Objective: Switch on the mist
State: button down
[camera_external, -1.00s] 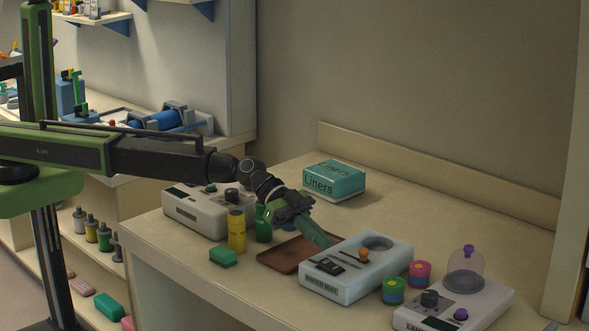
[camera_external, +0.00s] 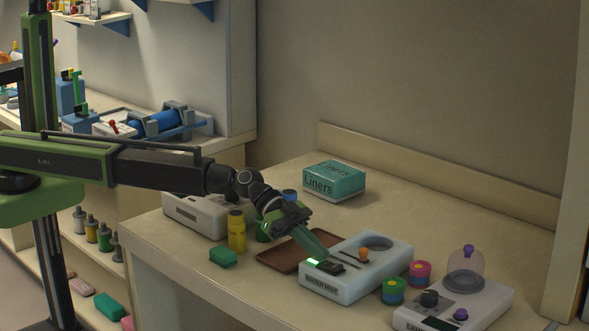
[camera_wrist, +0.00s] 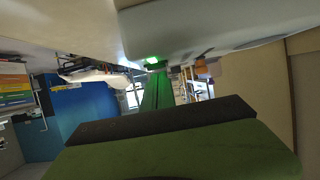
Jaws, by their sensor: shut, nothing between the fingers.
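The mist unit (camera_external: 345,287) is a pale box on the bench, with a small label on its front that seems to read "WATER MIST". Its top has a black rocker switch (camera_external: 331,267), an orange knob (camera_external: 363,255) and a dark round recess. A small green light (camera_external: 314,262) glows beside the switch; a green glow (camera_wrist: 153,61) also shows at my fingertips in the wrist view. My gripper (camera_external: 320,253) is shut and empty, its green fingers pointing down at the switch end of the unit. Whether the tips touch the switch is unclear.
A brown tray (camera_external: 272,259) lies left of the unit. A yellow bottle (camera_external: 236,232), a green block (camera_external: 222,257) and another pale device stand further left. Pink and green-blue jars (camera_external: 393,291) and a domed device (camera_external: 455,305) stand right. A Liners box (camera_external: 334,180) sits behind.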

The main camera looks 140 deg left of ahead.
jog(key=shift+r+p, duration=0.55)
jog(key=shift+r, duration=0.15)
jog(key=shift+s+r+p, duration=0.1)
jog(key=shift+r+p, duration=0.45)
jog(key=shift+p, duration=0.05)
jog(key=r+p, duration=0.1)
jog(key=r, duration=0.1)
jog(key=s+r+p, duration=0.1)
jog(key=p, duration=0.1)
jog(key=shift+s+r+p, duration=0.1)
jog(key=shift+r+p, duration=0.2)
jog(key=shift+r, duration=0.05)
jog(key=s, duration=0.9)
jog(key=shift+s, duration=0.15)
